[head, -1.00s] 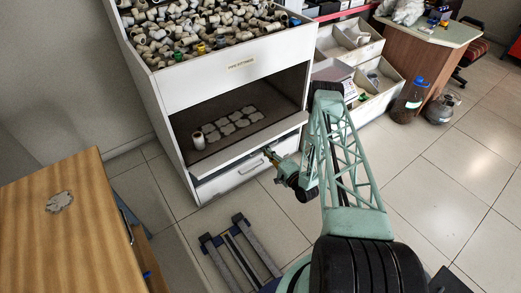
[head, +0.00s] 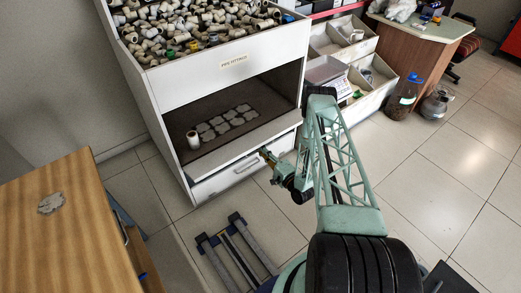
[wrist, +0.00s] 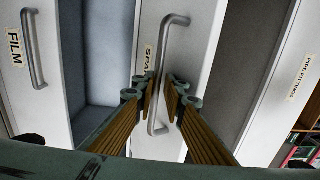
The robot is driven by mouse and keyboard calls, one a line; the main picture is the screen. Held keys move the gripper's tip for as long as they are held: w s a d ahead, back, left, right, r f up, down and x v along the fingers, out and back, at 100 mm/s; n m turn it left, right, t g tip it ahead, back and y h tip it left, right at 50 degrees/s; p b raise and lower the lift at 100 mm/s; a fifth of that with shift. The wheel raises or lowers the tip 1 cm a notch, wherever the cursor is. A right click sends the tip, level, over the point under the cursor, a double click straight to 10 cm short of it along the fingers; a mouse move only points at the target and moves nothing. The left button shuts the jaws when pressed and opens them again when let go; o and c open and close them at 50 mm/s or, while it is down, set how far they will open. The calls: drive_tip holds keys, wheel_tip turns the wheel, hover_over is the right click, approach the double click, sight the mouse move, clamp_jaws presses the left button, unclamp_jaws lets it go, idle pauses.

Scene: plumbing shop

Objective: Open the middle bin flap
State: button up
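The white bin unit (head: 200,78) stands at the upper middle of the head view. The middle flap (wrist: 185,50), with a label partly reading "SPA", shows in the wrist view between the "FILM" panel and the "PIPE FITTINGS" panel. Its long metal handle (wrist: 162,70) passes between the fingers of my gripper (wrist: 162,95). The fingers stand on both sides of the handle, with narrow gaps that look clear. In the head view my gripper (head: 266,155) is close in front of the handled panel. How far the flap is tilted is hard to tell.
A dark compartment (head: 262,95) above holds a white roll (head: 193,140) and several flat grey pieces. The "FILM" panel (wrist: 50,70) has its own handle. A wooden table (head: 45,240) stands at left, a low metal frame (head: 235,245) on the floor.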

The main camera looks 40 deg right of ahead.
drive_tip(key=shift+s, duration=0.1)
drive_tip(key=s, duration=1.1)
drive_tip(key=shift+s+d+f, duration=0.2)
drive_tip(key=shift+s+f, duration=0.15)
drive_tip(key=shift+s, duration=0.05)
drive_tip(key=shift+s, duration=0.15)
idle(0.7)
